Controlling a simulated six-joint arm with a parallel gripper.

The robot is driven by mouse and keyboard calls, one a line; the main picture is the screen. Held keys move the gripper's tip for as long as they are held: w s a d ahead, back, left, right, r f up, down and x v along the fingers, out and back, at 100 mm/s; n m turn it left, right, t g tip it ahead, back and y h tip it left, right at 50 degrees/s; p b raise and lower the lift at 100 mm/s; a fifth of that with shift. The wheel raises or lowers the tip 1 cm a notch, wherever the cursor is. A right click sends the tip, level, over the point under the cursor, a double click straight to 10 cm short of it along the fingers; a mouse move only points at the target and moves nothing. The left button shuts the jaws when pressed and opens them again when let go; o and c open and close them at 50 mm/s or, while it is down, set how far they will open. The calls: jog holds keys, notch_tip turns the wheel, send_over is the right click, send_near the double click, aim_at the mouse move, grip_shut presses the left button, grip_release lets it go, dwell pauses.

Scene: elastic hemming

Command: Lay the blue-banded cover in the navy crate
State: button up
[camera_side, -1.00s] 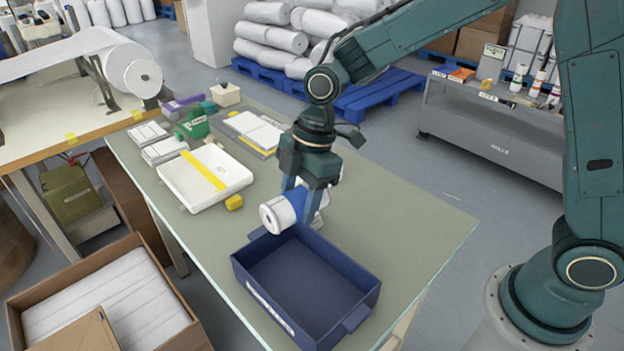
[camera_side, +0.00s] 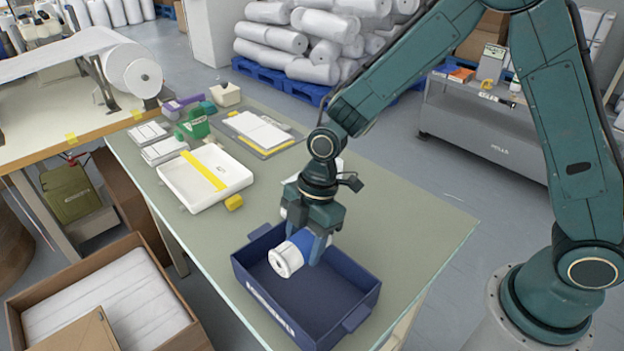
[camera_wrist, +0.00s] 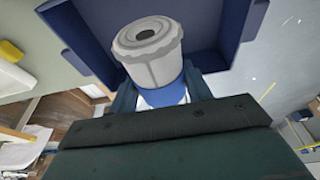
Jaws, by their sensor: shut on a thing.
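The blue-banded cover (camera_side: 287,261) is a white roll with a blue band around its middle. My gripper (camera_side: 312,249) is shut on it at the band and holds it tilted over the navy crate (camera_side: 357,283). In the wrist view the cover (camera_wrist: 147,48) shows its white ridged end with a dark hole, and the blue band sits between the fingers of my gripper (camera_wrist: 163,97). The navy crate (camera_wrist: 212,25) spreads behind it there. The crate looks empty in the side view. The gap between the cover and the crate floor cannot be told exactly.
A white tray with a yellow strip (camera_side: 233,178) and a small yellow block (camera_side: 234,202) lie on the green table beyond the crate. A green device (camera_side: 194,124) stands farther back. The table right of the crate (camera_side: 420,225) is clear.

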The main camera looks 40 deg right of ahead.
send_over(302, 291)
jog(key=d, duration=0.1)
notch_tip(302, 291, down, 8)
jog(key=shift+r, duration=0.2)
jog(key=shift+f, duration=1.85)
jog(key=shift+f, duration=0.15)
jog(key=o, duration=1)
jog(key=shift+o, duration=0.2)
jog(key=shift+v, duration=6.15)
jog(key=shift+a, duration=0.1)
